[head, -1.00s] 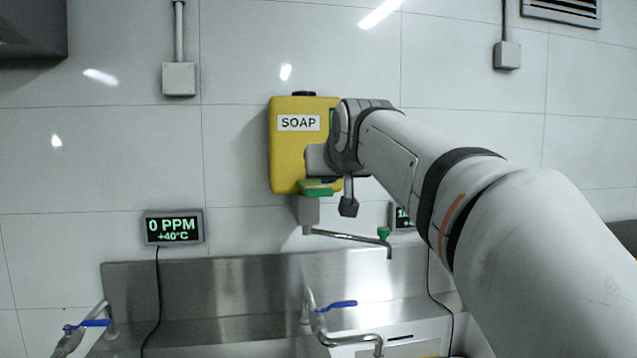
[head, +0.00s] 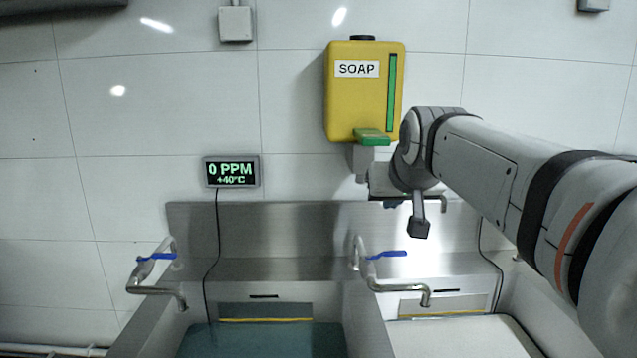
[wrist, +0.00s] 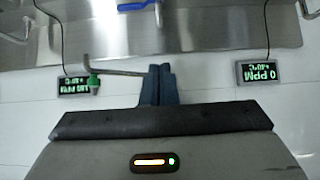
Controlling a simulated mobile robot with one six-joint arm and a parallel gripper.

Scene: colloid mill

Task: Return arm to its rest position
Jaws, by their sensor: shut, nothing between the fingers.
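My gripper shows in the wrist view (wrist: 160,72), its two dark fingers pressed together with nothing between them. In the head view my arm reaches in from the right, with its wrist below and right of the yellow soap dispenser (head: 345,105). There the gripper is mostly hidden behind the wrist, in front of the steel backsplash's upper edge. The dispenser hangs on the wall with a green lever (head: 372,137) at its bottom. My gripper appears apart from it.
Two sinks stand below: the left one holds dark teal liquid (head: 260,340), the right one looks pale (head: 470,335). Blue-handled taps (head: 150,270) and (head: 400,290) project over them. A display (head: 232,172) reads 0 PPM, +40°C.

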